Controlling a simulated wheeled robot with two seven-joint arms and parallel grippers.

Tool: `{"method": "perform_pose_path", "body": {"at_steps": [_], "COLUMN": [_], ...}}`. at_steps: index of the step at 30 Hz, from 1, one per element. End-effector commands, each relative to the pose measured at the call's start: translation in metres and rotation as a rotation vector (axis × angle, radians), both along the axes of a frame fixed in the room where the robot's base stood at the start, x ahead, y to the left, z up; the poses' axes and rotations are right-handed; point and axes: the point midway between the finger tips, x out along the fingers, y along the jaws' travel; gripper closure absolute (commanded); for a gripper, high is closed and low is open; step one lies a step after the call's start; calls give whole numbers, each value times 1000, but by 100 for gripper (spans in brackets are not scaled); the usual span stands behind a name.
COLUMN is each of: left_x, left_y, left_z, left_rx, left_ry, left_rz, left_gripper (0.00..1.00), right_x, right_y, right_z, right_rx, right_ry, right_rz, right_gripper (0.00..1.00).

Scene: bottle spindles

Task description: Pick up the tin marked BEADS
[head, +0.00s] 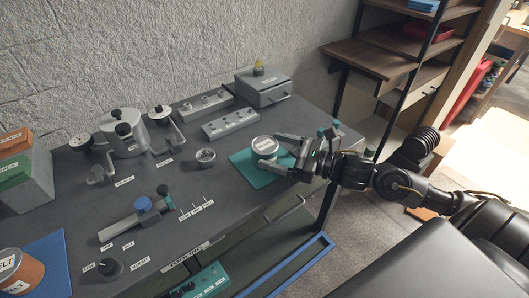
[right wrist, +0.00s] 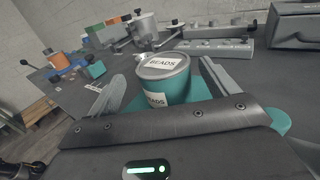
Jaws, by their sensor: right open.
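The tin marked BEADS (right wrist: 165,76) is teal with a grey lid, and labels on its lid and side read BEADS. It stands upright on a teal mat (head: 243,170) near the right end of the bench in the head view, where the tin (head: 265,146) also shows. My right gripper (head: 277,151) is open, with one finger on each side of the tin. In the right wrist view the gripper (right wrist: 163,88) shows gaps between its fingers and the tin. My left gripper is not in view.
A grey drawer box (head: 262,89) and a grey block with knobs (head: 230,123) stand behind the tin. Bare bench lies in front of the jar.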

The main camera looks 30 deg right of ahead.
Motion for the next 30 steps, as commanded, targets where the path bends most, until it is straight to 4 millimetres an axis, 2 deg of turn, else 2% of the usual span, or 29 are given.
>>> {"method": "perform_pose_path", "body": {"at_steps": [6,12,22,30], "left_x": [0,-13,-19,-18], "left_y": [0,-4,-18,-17], "left_z": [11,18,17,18], "left_rx": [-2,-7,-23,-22], "left_ry": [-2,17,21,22], "left_rz": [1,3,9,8], "left_gripper": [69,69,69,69], "right_x": [16,38,42,42], "right_y": [9,25,30,29], "right_z": [4,2,-2,-2], "right_rx": [3,2,-1,-1], "right_ry": [-3,-2,0,0], "right_rz": [-2,-3,-2,-2], "right_gripper": [14,14,14,49]}}
